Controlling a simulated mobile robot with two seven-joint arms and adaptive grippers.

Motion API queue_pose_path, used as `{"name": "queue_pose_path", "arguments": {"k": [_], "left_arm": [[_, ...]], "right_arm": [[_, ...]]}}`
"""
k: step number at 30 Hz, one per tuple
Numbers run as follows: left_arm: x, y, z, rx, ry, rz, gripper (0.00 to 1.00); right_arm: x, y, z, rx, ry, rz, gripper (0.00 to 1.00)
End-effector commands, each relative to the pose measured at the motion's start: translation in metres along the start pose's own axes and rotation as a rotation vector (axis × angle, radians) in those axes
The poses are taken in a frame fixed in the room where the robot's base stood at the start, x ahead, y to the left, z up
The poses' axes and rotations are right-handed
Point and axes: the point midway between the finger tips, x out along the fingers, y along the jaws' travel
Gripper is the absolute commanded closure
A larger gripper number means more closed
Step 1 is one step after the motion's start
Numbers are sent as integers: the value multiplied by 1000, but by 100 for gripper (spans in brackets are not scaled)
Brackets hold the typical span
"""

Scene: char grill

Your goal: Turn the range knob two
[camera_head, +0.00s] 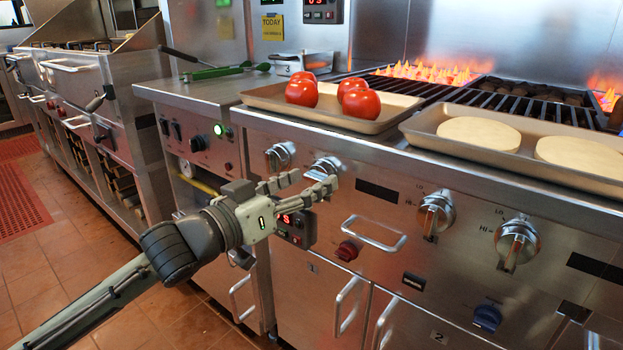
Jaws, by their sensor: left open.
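Several silver range knobs sit in a row on the steel front panel. From the left, the first knob (280,157) and the second knob (324,168) are close together, then come a third knob (436,214) and a fourth knob (517,243). I see no number on the knobs. My left gripper (311,183) is open and empty, its fingers just below the second knob in the picture. A fingertip overlaps that knob's lower edge; I cannot tell whether they touch. My right gripper is not in view.
Above the panel, one tray (262,98) holds red tomatoes and another tray (417,128) holds pale flat rounds. Flames (430,73) burn behind the grill grates (510,102).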

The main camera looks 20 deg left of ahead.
Motion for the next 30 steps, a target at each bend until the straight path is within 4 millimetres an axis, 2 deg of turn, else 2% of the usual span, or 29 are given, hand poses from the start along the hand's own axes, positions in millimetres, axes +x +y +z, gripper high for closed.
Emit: {"name": "queue_pose_path", "arguments": {"k": [6,14,26,30], "left_arm": [[14,0,0,2,1,1,38],[14,0,0,2,-1,0,38],[14,0,0,2,-1,0,87],[14,0,0,6,-1,-1,87]], "right_arm": [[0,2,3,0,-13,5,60],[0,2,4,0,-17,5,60],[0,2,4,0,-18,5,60],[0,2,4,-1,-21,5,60]]}}
